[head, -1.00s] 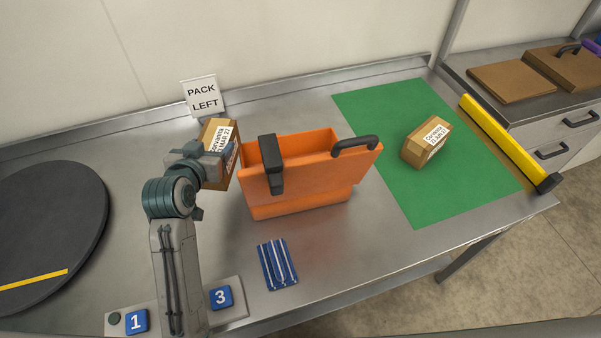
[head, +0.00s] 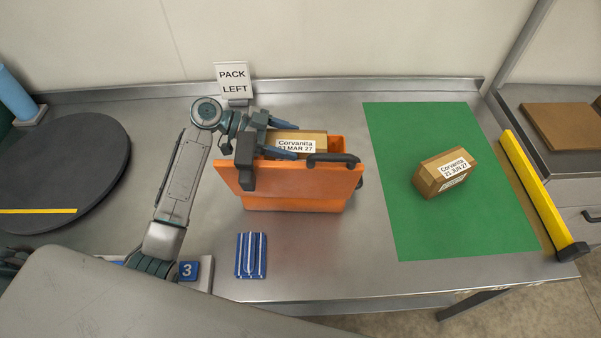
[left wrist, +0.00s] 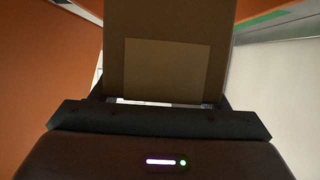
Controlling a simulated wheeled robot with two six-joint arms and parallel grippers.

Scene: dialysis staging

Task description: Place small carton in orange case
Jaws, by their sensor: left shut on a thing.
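A small brown carton (head: 306,141), labelled Corvanita with a MAR 27 date, sits in the mouth of the orange case (head: 305,181). Its top and label show above the front wall; its lower part is hidden. My left gripper (head: 297,137) reaches in from the left and is shut on this carton. In the left wrist view the carton (left wrist: 168,65) fills the jaws, with orange walls (left wrist: 45,60) beside it. I cannot tell whether it touches the case floor. A second Corvanita carton (head: 443,174), dated JUN 27, lies on the green mat (head: 415,232). My right gripper is not in view.
The case has dark handles and latches (head: 334,159) at its front rim. A PACK LEFT sign (head: 233,80) stands behind it. A blue striped cloth (head: 251,255) lies in front. A dark round plate (head: 70,165) is left; a yellow bar (head: 540,190) edges the right side.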

